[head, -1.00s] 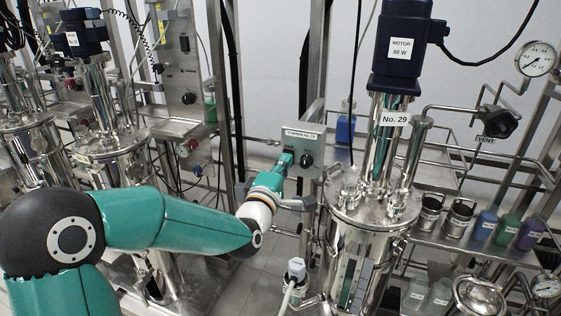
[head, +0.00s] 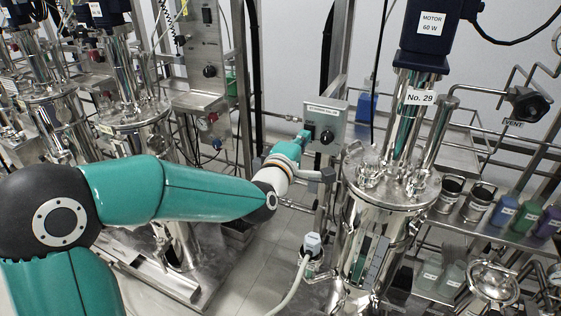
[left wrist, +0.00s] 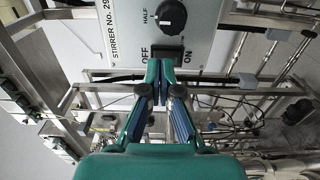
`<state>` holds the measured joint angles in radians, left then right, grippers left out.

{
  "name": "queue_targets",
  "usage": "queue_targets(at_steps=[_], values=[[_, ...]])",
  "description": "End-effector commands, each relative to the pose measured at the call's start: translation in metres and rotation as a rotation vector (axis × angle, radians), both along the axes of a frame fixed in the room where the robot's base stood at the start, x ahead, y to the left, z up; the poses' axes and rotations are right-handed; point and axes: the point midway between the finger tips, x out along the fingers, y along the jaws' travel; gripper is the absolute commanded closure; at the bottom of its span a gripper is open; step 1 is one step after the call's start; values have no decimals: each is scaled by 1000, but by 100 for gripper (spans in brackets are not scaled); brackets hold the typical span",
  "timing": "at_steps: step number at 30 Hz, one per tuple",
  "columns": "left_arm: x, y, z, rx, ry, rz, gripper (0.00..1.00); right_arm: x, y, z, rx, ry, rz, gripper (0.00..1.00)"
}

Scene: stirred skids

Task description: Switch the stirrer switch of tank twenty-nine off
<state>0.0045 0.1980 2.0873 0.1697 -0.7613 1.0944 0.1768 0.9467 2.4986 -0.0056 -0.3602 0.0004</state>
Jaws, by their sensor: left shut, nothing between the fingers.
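The grey stirrer control box (head: 337,112) hangs left of the tank marked No. 29 (head: 392,196). In the left wrist view its panel (left wrist: 205,20) reads STIRRER NO. 29. It carries a black round knob (left wrist: 172,16) marked HALF and a black switch (left wrist: 170,53) between the words OFF and ON. My left gripper (head: 304,136) is shut and empty at the box's left part. In the left wrist view its fingertips (left wrist: 159,64) lie at the switch, nearer the OFF side, and partly cover it. I cannot tell contact or which side is pressed. My right gripper is not in view.
Another steel panel (head: 207,50) with a black knob stands at the left, near other tanks. A vent valve (head: 529,106) and a shelf of small bottles (head: 503,211) are right of tank 29. A pale hose connector (head: 312,244) stands below the box.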

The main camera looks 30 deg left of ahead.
Motion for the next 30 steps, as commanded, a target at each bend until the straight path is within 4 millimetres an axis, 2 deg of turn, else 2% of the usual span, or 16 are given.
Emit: queue_targets(at_steps=[2, 9, 15, 21, 30], values=[[-11, -5, -1, 0, -6, -6, 100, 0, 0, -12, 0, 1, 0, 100], [-63, -11, 8, 0, -4, -6, 100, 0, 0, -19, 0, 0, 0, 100], [-95, -14, 13, -1, -3, -5, 100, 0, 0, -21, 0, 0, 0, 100], [-108, -15, 14, 0, -1, -4, 100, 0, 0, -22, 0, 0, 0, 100], [-109, -15, 14, 0, -1, -3, 100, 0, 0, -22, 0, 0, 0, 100]])
